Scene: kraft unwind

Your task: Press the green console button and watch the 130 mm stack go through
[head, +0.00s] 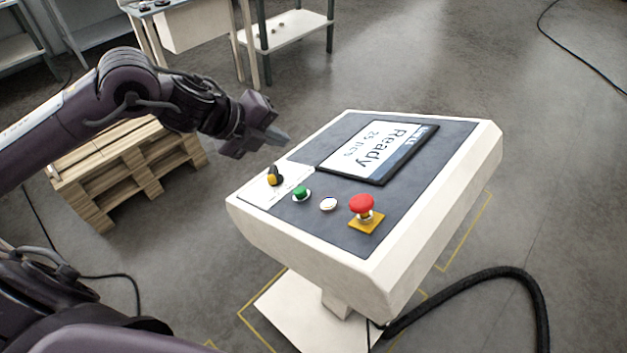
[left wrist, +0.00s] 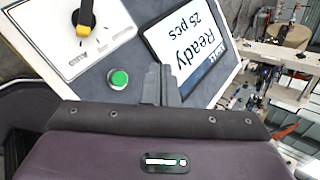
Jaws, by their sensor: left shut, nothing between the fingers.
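The green button (head: 301,193) sits on the sloped top of the white console (head: 390,262), between a yellow-and-black knob (head: 275,176) and a white button (head: 328,204). The console screen (head: 379,151) reads "Ready" and "25 pcs". My left gripper (head: 283,138) is shut and empty, held above the console's far left edge, apart from the green button. In the left wrist view the fingertips (left wrist: 161,84) point past the green button (left wrist: 118,79), which lies just left of them, with the screen (left wrist: 192,45) to the right. My right gripper is not in view. No stack can be made out.
A red mushroom button (head: 362,205) on a yellow base sits right of the white button. A wooden pallet (head: 128,170) lies behind my left arm. Tables stand at the back. A thick black hose (head: 480,276) runs across the floor at the console's foot.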

